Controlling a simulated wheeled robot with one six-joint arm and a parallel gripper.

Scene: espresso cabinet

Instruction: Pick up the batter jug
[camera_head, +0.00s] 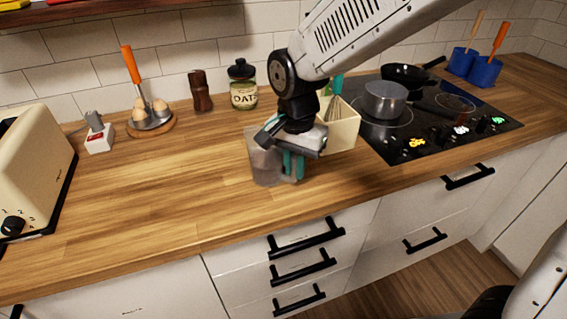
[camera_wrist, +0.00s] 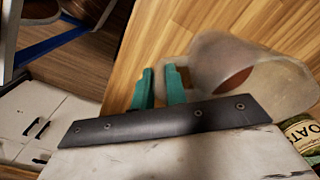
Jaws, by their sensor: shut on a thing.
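The batter jug (camera_head: 264,163) is a clear, greyish, see-through jug over the wooden counter in front of the oats jar. It looks upright in the head view; whether its base touches the counter is hard to tell. In the wrist view the jug (camera_wrist: 283,88) lies to the right of the fingers, its round mouth facing the camera and a brown patch showing inside. My gripper (camera_head: 292,165) comes down at the jug's right side, teal fingers shut on it. In the wrist view the gripper (camera_wrist: 161,88) has its fingers close together beside the jug's wall; the gripped part is mostly hidden.
A cream utensil box (camera_head: 342,128) stands just right of my gripper, before the hob (camera_head: 435,120) with its pot (camera_head: 385,100). The oats jar (camera_head: 243,88) and pepper mill (camera_head: 200,92) stand behind. The toaster (camera_head: 35,160) is far left. Counter left of the jug is clear.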

